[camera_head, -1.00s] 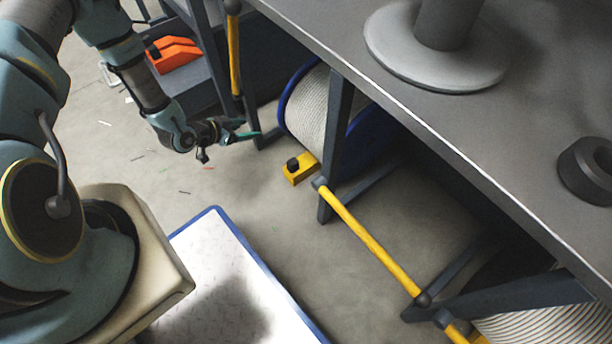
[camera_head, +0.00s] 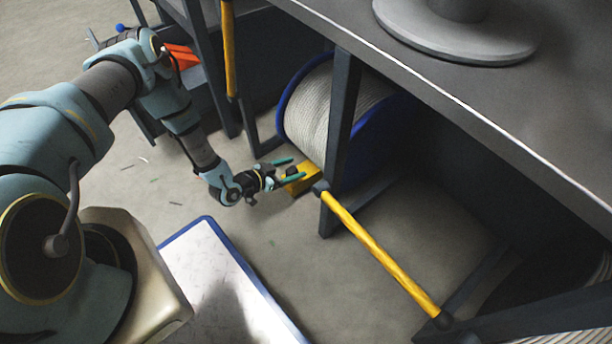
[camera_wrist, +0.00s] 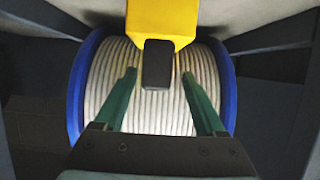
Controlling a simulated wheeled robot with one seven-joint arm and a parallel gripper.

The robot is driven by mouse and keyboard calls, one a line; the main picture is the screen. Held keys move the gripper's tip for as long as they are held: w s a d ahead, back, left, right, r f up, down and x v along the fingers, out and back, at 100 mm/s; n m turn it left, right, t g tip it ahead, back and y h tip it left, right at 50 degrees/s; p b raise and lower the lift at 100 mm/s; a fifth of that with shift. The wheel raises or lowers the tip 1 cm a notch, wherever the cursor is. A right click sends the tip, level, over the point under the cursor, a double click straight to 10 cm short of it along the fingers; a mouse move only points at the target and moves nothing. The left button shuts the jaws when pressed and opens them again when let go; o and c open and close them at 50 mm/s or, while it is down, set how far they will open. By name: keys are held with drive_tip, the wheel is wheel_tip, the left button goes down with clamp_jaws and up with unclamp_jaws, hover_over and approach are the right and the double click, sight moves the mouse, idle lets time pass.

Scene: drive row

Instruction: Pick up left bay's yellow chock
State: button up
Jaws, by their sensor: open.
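The yellow chock (camera_head: 302,180) sits on the floor in front of the left bay's cable drum, which has blue flanges and pale wound cable (camera_head: 318,112). In the wrist view the yellow chock (camera_wrist: 162,20) is at the top centre, its dark block (camera_wrist: 158,64) pointing toward me. My gripper (camera_head: 286,169) is at the chock in the head view, partly covering it. In the wrist view my gripper's green fingers (camera_wrist: 158,88) are spread apart, one each side of the dark block's line, with gaps to both. Whether they touch anything is not visible.
A yellow bar (camera_head: 380,250) runs low across the neighbouring bay from a dark post (camera_head: 342,130). A grey bench top (camera_head: 480,100) overhangs the bays. A white blue-edged panel (camera_head: 225,280) lies nearer me. Orange objects (camera_head: 182,56) are behind my arm. Open floor lies left.

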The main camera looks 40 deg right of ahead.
sight(303, 167)
drive_tip(key=x, duration=0.1)
drive_tip(key=b+x, duration=0.1)
drive_tip(key=x, duration=0.2)
drive_tip(key=shift+s+d+f+b, duration=0.1)
drive_tip(key=shift+s+f+b, duration=0.2)
drive_tip(key=shift+b, duration=0.1)
drive_tip(key=shift+r, duration=0.1)
clamp_jaws()
idle(0.9)
